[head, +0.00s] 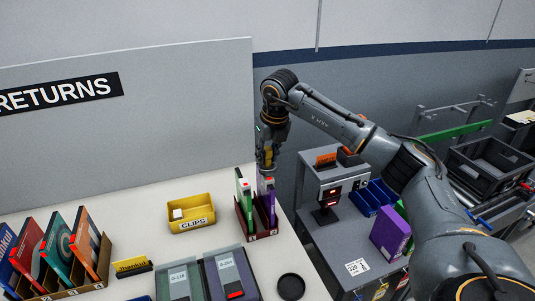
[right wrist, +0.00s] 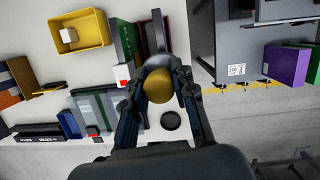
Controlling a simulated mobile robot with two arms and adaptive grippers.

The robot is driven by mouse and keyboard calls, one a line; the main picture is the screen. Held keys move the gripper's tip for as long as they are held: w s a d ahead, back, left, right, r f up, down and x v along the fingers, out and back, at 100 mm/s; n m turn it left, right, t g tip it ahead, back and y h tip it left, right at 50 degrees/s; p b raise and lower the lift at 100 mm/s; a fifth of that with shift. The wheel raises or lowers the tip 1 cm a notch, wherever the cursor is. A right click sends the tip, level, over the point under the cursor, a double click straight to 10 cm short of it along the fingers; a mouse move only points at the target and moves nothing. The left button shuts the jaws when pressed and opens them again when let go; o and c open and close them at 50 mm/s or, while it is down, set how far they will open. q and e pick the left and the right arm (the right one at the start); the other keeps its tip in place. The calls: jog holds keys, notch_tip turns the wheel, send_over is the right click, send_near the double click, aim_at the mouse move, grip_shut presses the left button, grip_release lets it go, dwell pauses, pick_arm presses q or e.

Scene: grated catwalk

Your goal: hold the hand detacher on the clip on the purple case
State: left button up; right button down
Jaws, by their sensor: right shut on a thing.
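My right gripper (head: 266,168) hangs pointing down over the purple case (head: 268,207), which stands upright in a dark red rack (head: 262,236) beside a green case (head: 243,190). A small white-and-red clip (head: 268,182) shows at the purple case's top, just under the gripper. In the right wrist view the right gripper is shut on a round yellow thing, apparently the hand detacher (right wrist: 159,85). Whether the detacher touches the clip is hidden. In that view the green case (right wrist: 126,42) stands beside the fingers, and the purple case is mostly hidden. My left gripper is not in view.
A yellow CLIPS tray (head: 190,226) stands left of the rack. Several coloured cases stand in a holder (head: 104,258) at the left. Flat cases (head: 230,275) and a black disc (head: 291,287) lie in front. Another purple case (head: 390,232) stands on the grey side table (head: 330,240).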

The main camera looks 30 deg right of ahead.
jog(key=shift+f+b, duration=0.45)
jog(key=shift+f, duration=0.15)
dwell(0.6)
jog(key=shift+r, duration=0.1)
jog(key=shift+r+p, duration=2.45)
jog(key=shift+r, duration=1)
